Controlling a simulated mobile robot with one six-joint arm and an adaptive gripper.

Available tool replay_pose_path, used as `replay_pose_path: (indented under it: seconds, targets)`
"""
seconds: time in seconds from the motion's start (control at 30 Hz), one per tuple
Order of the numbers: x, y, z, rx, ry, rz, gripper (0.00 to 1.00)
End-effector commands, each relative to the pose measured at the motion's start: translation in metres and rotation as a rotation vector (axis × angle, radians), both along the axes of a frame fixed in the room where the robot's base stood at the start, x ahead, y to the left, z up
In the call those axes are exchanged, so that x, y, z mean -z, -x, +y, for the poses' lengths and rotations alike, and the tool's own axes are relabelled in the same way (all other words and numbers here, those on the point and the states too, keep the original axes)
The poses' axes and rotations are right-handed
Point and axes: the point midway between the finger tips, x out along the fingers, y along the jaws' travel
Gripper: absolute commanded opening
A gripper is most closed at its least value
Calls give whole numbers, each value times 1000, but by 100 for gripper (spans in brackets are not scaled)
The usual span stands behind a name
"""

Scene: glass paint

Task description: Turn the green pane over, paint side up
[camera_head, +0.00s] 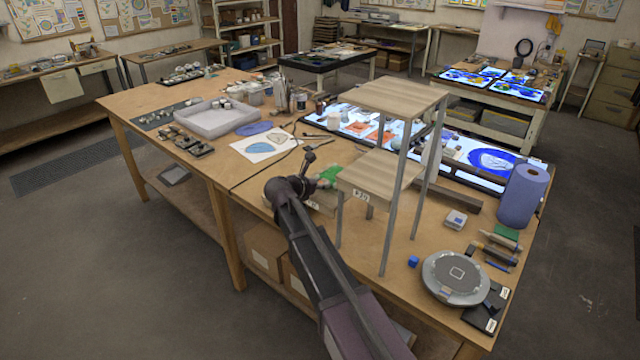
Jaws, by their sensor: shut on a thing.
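A small green pane (330,173) shows in the head view just left of the wooden shelf stand. My arm reaches in from the bottom, and my gripper (322,182) is at the pane's near left edge, shut on it. The gripper and the stand's lower shelf hide part of the pane. The view is too small to tell which side carries the paint, or whether the pane touches anything beneath it.
A wooden shelf stand (385,173) on grey legs rises close beside my gripper on the right. Lit panels lie behind it. A white tray (215,118) and paper stand left. A blue roll (523,195) and round turntable (456,277) stand right.

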Motion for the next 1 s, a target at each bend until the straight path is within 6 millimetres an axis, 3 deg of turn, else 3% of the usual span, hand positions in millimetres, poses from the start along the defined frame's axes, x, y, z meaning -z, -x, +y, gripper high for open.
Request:
replay_pose_path:
  seconds: [1.0]
  targets:
    - [6, 1, -1, 2, 0, 0, 0]
